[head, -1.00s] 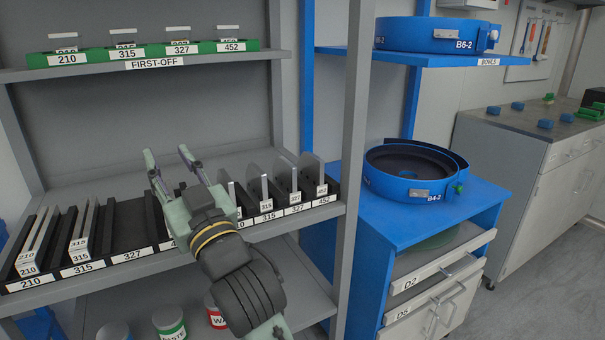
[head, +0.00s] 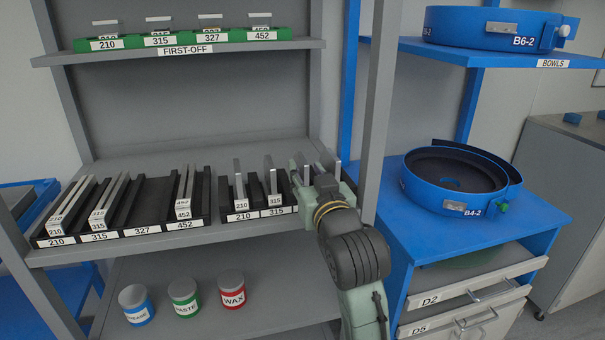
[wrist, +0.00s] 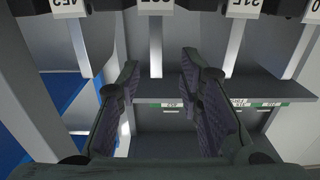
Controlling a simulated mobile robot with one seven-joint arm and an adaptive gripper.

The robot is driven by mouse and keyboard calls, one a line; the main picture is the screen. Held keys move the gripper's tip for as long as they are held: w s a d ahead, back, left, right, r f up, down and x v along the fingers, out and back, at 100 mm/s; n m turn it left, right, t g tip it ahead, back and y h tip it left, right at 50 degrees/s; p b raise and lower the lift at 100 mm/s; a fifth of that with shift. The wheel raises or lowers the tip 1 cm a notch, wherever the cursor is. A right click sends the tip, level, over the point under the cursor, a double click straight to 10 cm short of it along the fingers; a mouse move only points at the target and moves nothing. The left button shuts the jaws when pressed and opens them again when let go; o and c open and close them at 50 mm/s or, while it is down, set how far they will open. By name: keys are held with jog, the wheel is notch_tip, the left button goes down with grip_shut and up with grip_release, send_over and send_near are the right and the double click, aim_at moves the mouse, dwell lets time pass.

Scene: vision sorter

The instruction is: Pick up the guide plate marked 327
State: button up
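In the wrist view, the guide plate marked 327 (wrist: 155,50) shows as a pale upright strip in line with the gap between my fingers, its label upside down at the top edge. My gripper (wrist: 160,65) is open, with clear space on both sides of the strip. Plates marked 452 (wrist: 73,45) and 315 (wrist: 236,45) stand either side. In the head view, my gripper (head: 314,165) is at the right end of the plate rack (head: 228,218), in front of the 327 place, and hides its label. I cannot tell whether the fingers touch the plate.
Neighbouring plates 210 (head: 240,185) and 315 (head: 271,180) stand close to the left. A shelf post (head: 378,120) is close on the right. The left rack (head: 140,232) holds more plates, with its 327 slot empty. A green tray (head: 100,45) is above.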

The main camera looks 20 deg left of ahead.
aim_at(300, 155)
jog(key=p+x, duration=0.2)
jog(key=x, duration=0.5)
jog(key=shift+w+f, duration=0.15)
jog(key=shift+w, duration=0.05)
jog(key=shift+c, duration=0.3)
jog(key=shift+d, duration=0.1)
grip_shut()
